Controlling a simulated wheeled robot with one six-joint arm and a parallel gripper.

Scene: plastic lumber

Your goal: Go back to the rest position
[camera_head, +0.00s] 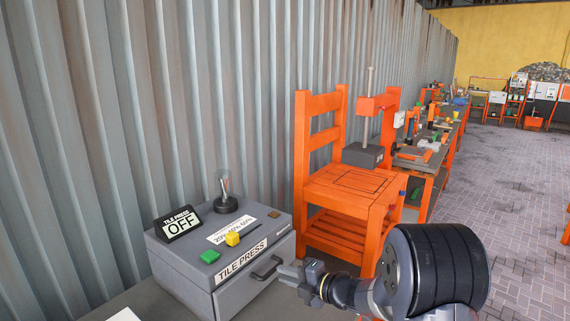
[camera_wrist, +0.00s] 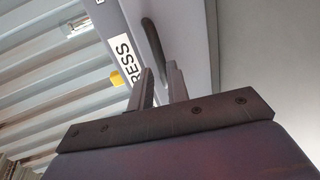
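My gripper (camera_head: 287,272) is in front of the grey tile press box (camera_head: 185,268), just right of its dark front handle (camera_head: 267,267). The box front bears a "TILE PRESS" label (camera_head: 242,262). On top are a sign reading "OFF" (camera_head: 180,225), a green button (camera_head: 210,257), a yellow knob (camera_head: 232,239) and a dark-based lamp (camera_head: 226,203).
An orange wooden stand (camera_head: 352,190) with a grey press block (camera_head: 363,154) stands behind my arm. A long workbench (camera_head: 431,168) with various items runs back along the corrugated wall (camera_head: 170,80). The paved floor (camera_head: 510,190) at the right is mostly open.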

